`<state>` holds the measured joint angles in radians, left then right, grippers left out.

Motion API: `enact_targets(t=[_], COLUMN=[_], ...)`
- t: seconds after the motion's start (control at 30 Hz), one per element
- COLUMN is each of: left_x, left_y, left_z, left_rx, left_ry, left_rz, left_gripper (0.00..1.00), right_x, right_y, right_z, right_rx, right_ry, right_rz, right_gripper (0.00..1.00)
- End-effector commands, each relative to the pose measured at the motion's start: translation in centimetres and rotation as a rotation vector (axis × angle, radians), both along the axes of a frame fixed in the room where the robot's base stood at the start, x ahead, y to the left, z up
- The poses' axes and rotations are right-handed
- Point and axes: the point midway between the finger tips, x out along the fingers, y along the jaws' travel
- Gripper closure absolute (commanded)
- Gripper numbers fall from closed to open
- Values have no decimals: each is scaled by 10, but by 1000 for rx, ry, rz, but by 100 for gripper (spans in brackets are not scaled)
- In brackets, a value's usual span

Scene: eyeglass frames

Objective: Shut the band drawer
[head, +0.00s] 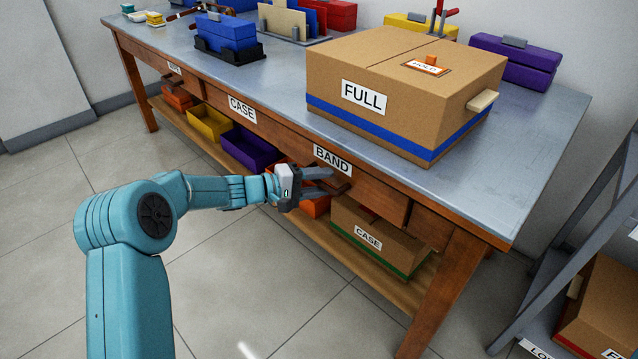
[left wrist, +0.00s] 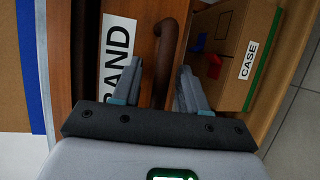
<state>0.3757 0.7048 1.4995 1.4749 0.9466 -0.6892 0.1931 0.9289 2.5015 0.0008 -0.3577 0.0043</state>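The band drawer (head: 375,190) is a brown wooden front under the bench top, with a white BAND label (head: 332,160) at its left; the label also shows sideways in the left wrist view (left wrist: 117,55). Its right end appears to stand slightly out from the bench front. My left gripper (head: 322,180) is at the drawer front, just below the label. In the left wrist view its two fingers (left wrist: 160,85) are apart, with the dark curved handle (left wrist: 166,50) between and beyond them. I cannot tell whether a finger touches it. My right gripper is not in view.
A FULL carton (head: 400,90) stands on the grey bench top (head: 300,75) above the drawer. Below, a shelf holds a CASE carton (head: 375,240) and coloured bins, including a purple bin (head: 248,150). A grey rack (head: 575,240) stands at right. The floor in front is clear.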

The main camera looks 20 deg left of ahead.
Motion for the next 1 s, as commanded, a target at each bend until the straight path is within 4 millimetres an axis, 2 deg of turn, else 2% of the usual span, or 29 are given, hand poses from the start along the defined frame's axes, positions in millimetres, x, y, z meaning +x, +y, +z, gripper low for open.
enact_targets(t=[0.27,0.37,0.47,0.8,1.0], left_x=[-2,-8,-21,-83,-106], left_y=[2,8,22,84,107], left_z=[0,2,7,23,28], left_rx=[-1,0,0,0,0], left_ry=[1,1,2,2,1], left_rz=[0,2,4,5,2], left_gripper=[58,58,58,58,58], right_x=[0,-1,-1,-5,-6], right_y=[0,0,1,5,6], right_z=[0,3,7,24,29], right_rx=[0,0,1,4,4], right_ry=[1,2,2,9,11], right_rz=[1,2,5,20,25], right_gripper=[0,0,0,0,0])
